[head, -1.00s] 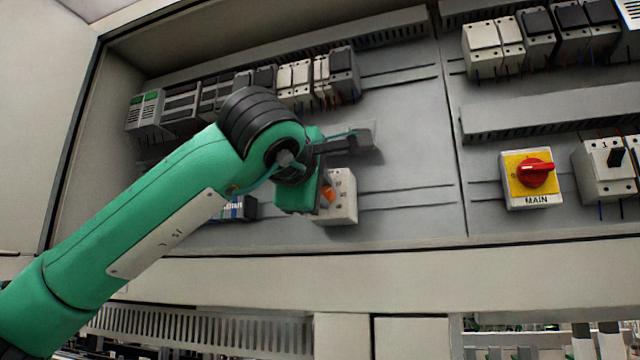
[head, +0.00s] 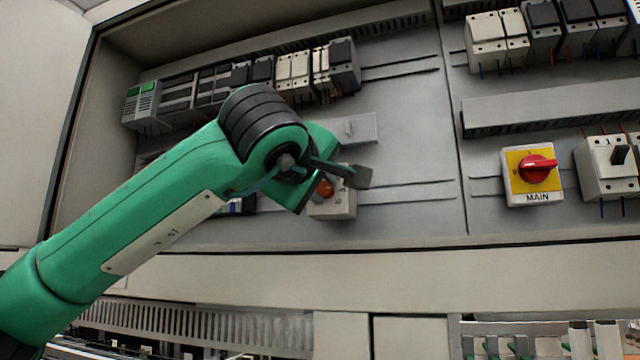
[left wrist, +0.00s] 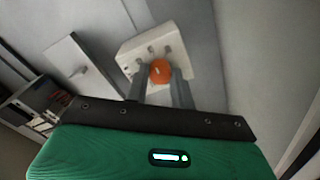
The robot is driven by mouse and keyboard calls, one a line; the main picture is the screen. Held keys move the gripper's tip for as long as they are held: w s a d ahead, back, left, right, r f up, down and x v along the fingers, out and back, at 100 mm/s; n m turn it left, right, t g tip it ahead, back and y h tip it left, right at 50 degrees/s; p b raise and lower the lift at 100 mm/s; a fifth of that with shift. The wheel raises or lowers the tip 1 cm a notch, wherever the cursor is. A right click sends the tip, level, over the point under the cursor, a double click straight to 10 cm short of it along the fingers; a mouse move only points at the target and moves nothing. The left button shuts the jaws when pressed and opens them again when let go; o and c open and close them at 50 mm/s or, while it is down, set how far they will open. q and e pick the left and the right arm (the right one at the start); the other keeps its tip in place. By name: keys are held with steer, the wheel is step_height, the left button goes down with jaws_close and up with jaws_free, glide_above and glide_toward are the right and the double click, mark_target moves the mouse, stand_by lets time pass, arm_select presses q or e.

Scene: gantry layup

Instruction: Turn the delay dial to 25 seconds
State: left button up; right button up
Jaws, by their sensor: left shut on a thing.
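The delay dial is an orange knob (head: 325,188) on an off-white relay module (head: 343,207) low on the cabinet's back panel. In the left wrist view the orange knob (left wrist: 160,71) sits between the two grey fingers of my left gripper (left wrist: 161,84), at the lower edge of the module (left wrist: 150,45). The left gripper is shut on the knob. In the head view my green wrist and the dark gripper body (head: 328,180) cover part of the module. I cannot read the dial's scale or pointer in either view. My right gripper is not in view.
A row of dark and white modules (head: 240,80) runs along the rail above. A pale grey plate (head: 358,128) lies on the panel just above the gripper. A red MAIN switch (head: 537,168) on a yellow plate is to the right, with bare panel between.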

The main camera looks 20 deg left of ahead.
arm_select(q)
steer(key=o, duration=1)
steer(key=shift+w, duration=0.1)
steer(key=s+b, duration=0.2)
steer(key=s, duration=0.5)
steer(key=s+b, duration=0.2)
steer(key=s, duration=0.5)
steer(key=shift+r, duration=0.2)
steer(key=shift+w, duration=0.1)
